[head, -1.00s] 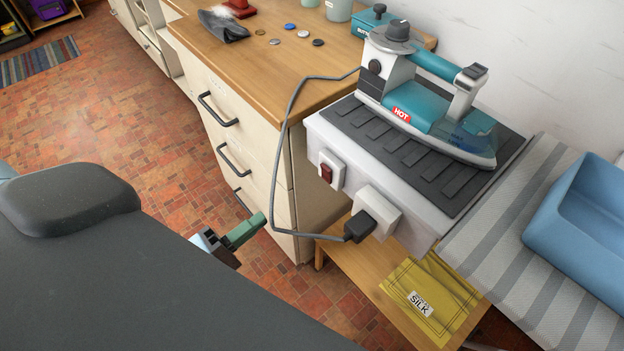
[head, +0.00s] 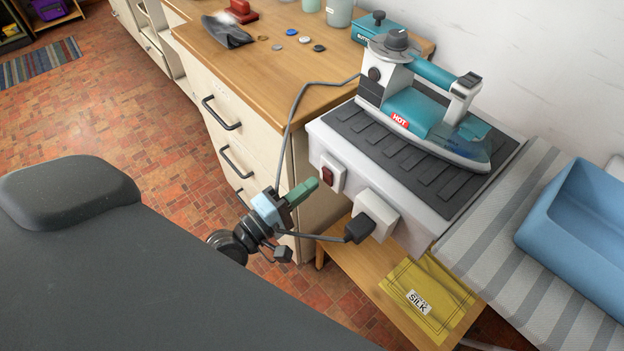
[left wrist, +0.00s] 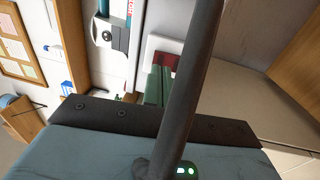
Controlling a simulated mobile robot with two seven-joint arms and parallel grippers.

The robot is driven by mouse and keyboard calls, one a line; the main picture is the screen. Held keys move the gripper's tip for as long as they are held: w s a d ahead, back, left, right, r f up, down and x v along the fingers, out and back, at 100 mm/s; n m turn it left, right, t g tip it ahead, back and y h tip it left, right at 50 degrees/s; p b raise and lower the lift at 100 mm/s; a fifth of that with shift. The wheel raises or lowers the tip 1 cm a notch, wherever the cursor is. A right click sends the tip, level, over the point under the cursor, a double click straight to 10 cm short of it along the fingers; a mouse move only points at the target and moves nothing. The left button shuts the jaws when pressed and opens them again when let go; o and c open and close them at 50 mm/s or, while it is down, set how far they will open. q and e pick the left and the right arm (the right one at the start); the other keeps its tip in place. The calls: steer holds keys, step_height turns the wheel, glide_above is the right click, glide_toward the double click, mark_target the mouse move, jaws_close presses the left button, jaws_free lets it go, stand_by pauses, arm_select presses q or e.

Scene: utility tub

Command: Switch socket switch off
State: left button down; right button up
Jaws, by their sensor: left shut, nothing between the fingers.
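The socket switch is a dark red rocker (head: 328,175) in a white plate on the front face of the iron stand, left of the plug socket (head: 377,214). It also shows partly in the left wrist view as a red rocker (left wrist: 163,60), behind the fingers and a dark cable. My left gripper (head: 313,184), with green fingers, is shut and empty. Its tips are just left of the switch plate and pointing at it; I cannot tell whether they touch. My right gripper is not in view. The rocker's on or off position is too small to tell.
A black plug (head: 359,228) sits in the socket, and its grey cord (head: 291,128) loops past my left gripper to the iron (head: 425,107) marked HOT. A wooden drawer unit (head: 223,122) stands to the left. A yellow SILK packet (head: 430,300) lies below.

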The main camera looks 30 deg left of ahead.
mark_target(327, 177)
arm_select(q)
steer(key=shift+x, duration=0.95)
steer(key=shift+w+d+r, duration=0.1)
steer(key=shift+w+r, duration=0.1)
steer(key=shift+s+r+p, duration=0.1)
steer(key=shift+p, duration=0.2)
